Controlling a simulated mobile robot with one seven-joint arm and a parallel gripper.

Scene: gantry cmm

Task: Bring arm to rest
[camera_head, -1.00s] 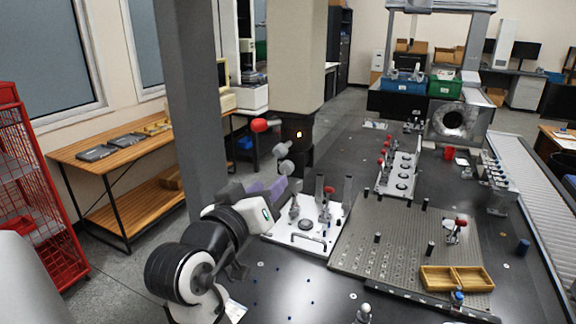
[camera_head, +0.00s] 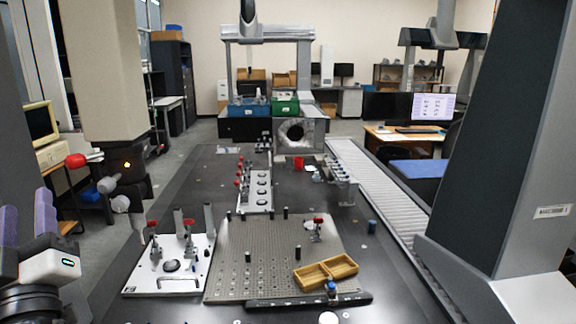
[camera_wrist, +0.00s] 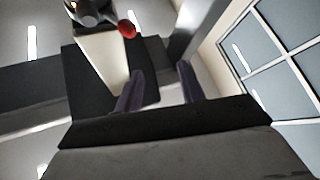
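My gripper (camera_head: 27,222) is at the left edge of the head view, beside the dark table. Its two purple fingers point upward and stand apart. The wrist view shows the fingers (camera_wrist: 157,88) apart with nothing between them, so it is open and empty. That view looks upward past a column, with windows at the right. My arm's dark, rounded link shows below the gripper in the head view; the rest of the arm is out of view.
A white fixture plate (camera_head: 195,272) with red-tipped clamps and a perforated plate (camera_head: 235,255) lie on the table. A wooden tray (camera_head: 326,271) sits on the perforated plate. A beige column (camera_head: 103,75) with a red-knobbed probe head (camera_head: 76,161) hangs near my gripper. A grey column (camera_head: 500,150) stands at right.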

